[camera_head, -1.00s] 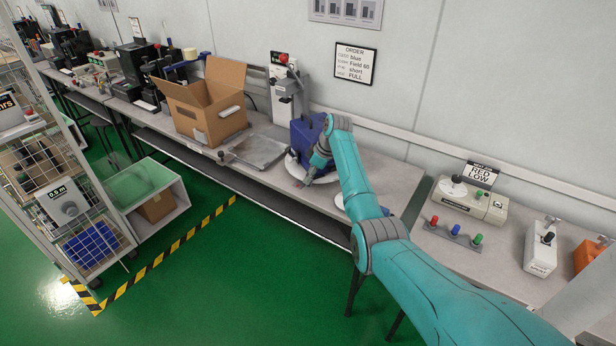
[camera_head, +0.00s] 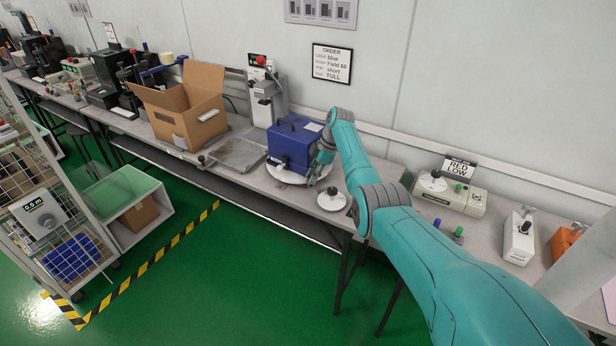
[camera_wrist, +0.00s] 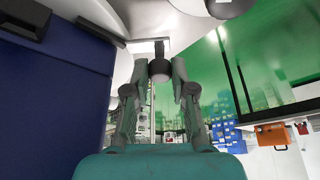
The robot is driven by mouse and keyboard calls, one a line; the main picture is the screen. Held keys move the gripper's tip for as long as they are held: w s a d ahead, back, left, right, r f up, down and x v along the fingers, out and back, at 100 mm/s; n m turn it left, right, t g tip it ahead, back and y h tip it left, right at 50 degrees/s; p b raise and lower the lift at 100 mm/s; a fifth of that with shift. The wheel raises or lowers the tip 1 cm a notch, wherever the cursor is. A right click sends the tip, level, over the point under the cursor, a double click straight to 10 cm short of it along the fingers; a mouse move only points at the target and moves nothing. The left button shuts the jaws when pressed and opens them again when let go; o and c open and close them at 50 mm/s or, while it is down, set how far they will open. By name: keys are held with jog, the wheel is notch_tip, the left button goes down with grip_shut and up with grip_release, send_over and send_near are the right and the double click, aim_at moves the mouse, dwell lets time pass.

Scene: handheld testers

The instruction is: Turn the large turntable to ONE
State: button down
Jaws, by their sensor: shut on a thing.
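The large turntable (camera_head: 283,177) is a white disc on the bench, with a blue boxy tester (camera_head: 290,145) on it. My gripper (camera_head: 315,178) is low at the disc's right side, beside the tester. In the wrist view, my gripper (camera_wrist: 160,78) is shut on a dark round knob (camera_wrist: 160,70) near the edge of the white disc (camera_wrist: 122,68). The blue tester (camera_wrist: 55,100) fills the left of that view. No ONE mark can be read; the tester and my arm hide part of the disc.
A smaller white turntable (camera_head: 332,201) with a dark knob sits close by at the bench's front edge. A metal tray (camera_head: 238,153) and an open cardboard box (camera_head: 188,108) are to the left. A press (camera_head: 265,98) stands behind. A beige device (camera_head: 450,193) is to the right.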

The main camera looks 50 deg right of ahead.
jog(key=shift+s+d, duration=0.2)
jog(key=shift+d, duration=0.15)
dwell(0.4)
jog(key=c, duration=1)
grip_release()
jog(key=v, duration=1.2)
jog(key=shift+w+d, duration=0.1)
jog(key=shift+d, duration=0.05)
jog(key=shift+f, duration=0.1)
